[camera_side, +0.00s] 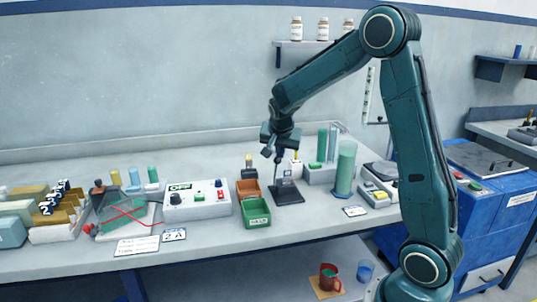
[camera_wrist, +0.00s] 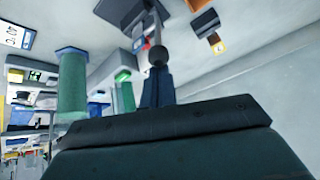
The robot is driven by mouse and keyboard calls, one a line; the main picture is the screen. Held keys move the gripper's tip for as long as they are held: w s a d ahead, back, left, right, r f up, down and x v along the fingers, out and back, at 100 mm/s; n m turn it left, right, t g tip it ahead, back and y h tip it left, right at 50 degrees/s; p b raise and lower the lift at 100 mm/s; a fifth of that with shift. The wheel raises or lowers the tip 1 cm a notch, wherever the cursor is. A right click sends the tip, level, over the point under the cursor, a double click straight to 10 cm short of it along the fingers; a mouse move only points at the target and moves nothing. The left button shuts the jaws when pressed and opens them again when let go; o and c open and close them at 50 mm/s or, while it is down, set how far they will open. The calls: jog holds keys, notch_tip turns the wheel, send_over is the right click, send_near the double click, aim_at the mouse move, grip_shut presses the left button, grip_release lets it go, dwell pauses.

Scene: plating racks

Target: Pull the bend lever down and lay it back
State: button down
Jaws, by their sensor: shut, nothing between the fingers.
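The bending device stands on a dark base plate (camera_side: 289,197) at the middle of the bench, with a small grey upright body (camera_side: 287,182). Its thin bend lever (camera_side: 276,173) appears to rise at the left of the body, close under my gripper (camera_side: 272,154). In the wrist view a dark round knob (camera_wrist: 158,56) sits right at the tips of my gripper (camera_wrist: 158,75). The fingers are shut with nothing between them. I cannot tell whether they touch the knob. The base plate (camera_wrist: 120,9) is at the top of that view.
An orange bin (camera_side: 249,187) and a green bin (camera_side: 256,214) stand left of the device. A tall green cylinder (camera_side: 345,168) on a blue foot stands to its right. A white control box (camera_side: 197,204) is further left. Bare bench shows along the front edge.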

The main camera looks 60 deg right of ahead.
jog(key=s+a+f, duration=0.2)
jog(key=f, duration=0.1)
jog(key=s+a+f, duration=0.5)
jog(key=f, duration=0.1)
jog(key=shift+s+a, duration=0.15)
jog(key=shift+s+a+f+t+h, duration=0.15)
jog(key=shift+f+t, duration=0.05)
jog(key=shift+f, duration=0.2)
jog(key=shift+s+a+f+t+h, duration=0.1)
jog(key=shift+s+f+t+h, duration=0.1)
jog(key=shift+f, duration=0.15)
jog(key=shift+s+f, duration=0.1)
jog(key=shift+f, duration=0.15)
jog(key=shift+s+a+r, duration=0.15)
jog(key=shift+a+r, duration=0.25)
jog(key=shift+r, duration=0.2)
jog(key=v, duration=1.3)
jog(key=shift+t+h, duration=0.35)
jog(key=shift+t, duration=0.05)
